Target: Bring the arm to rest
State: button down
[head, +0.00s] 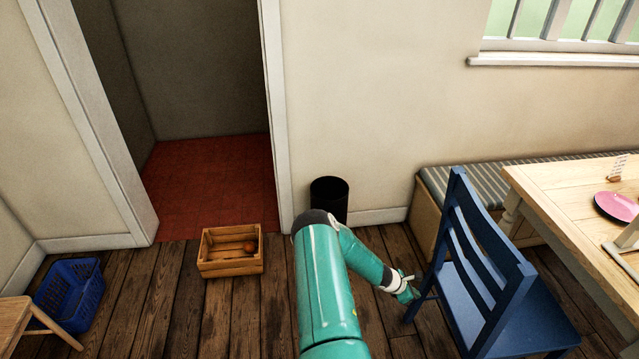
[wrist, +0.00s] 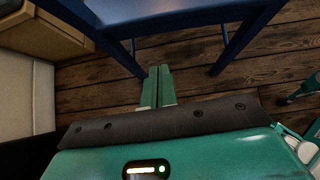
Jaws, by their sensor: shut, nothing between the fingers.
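My teal arm reaches forward from the bottom middle of the head view and bends down to the right. My gripper (head: 408,292) is low over the wooden floor, just left of the blue chair (head: 488,255). In the wrist view the two green fingers of my gripper (wrist: 159,72) lie side by side, shut, with nothing held. The blue chair's legs and seat edge (wrist: 135,25) show close in front of and around the fingertips. I cannot tell whether the fingers touch the chair.
A black bin (head: 329,191) stands by the wall behind my arm. A wooden crate (head: 230,265) with a round orange-brown thing inside and a blue basket (head: 70,295) are on the floor at left. A table (head: 570,200) and a bench (head: 440,205) are at right. Floor between crate and arm is clear.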

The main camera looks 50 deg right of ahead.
jog(key=w+a+r+m+t, duration=0.1)
jog(key=w+r+m, duration=0.2)
jog(key=w+r, duration=0.8)
jog(key=w+a+r+m+t, duration=0.1)
jog(key=w+a+r+m, duration=0.1)
jog(key=w+a+r, duration=0.55)
jog(key=w+a+r+m+t+y, duration=0.15)
jog(key=w+a+r, duration=0.3)
jog(key=r, duration=0.55)
jog(key=w+a+r+m+t+h, duration=0.1)
jog(key=w+a+r+m+t, duration=0.1)
jog(key=w+a+r, duration=0.45)
jog(key=s+a+r+m+t+y, duration=0.1)
jog(key=a+r+t+y, duration=0.1)
jog(key=a+r, duration=0.8)
jog(key=s+a+r+m+t+y, duration=0.1)
jog(key=s+a+r+t, duration=0.1)
jog(key=a+r, duration=0.75)
jog(key=s+a+r+t+y, duration=0.1)
jog(key=s+a+r, duration=0.1)
jog(key=s+a, duration=0.3)
jog(key=s+a+r+t+y, duration=0.1)
jog(key=s+a, duration=0.5)
jog(key=a, duration=0.8)
jog(key=shift+r+y, duration=0.45)
jog(key=shift+y, duration=0.2)
jog(key=shift+a+n, duration=0.1)
jog(key=shift+n, duration=0.15)
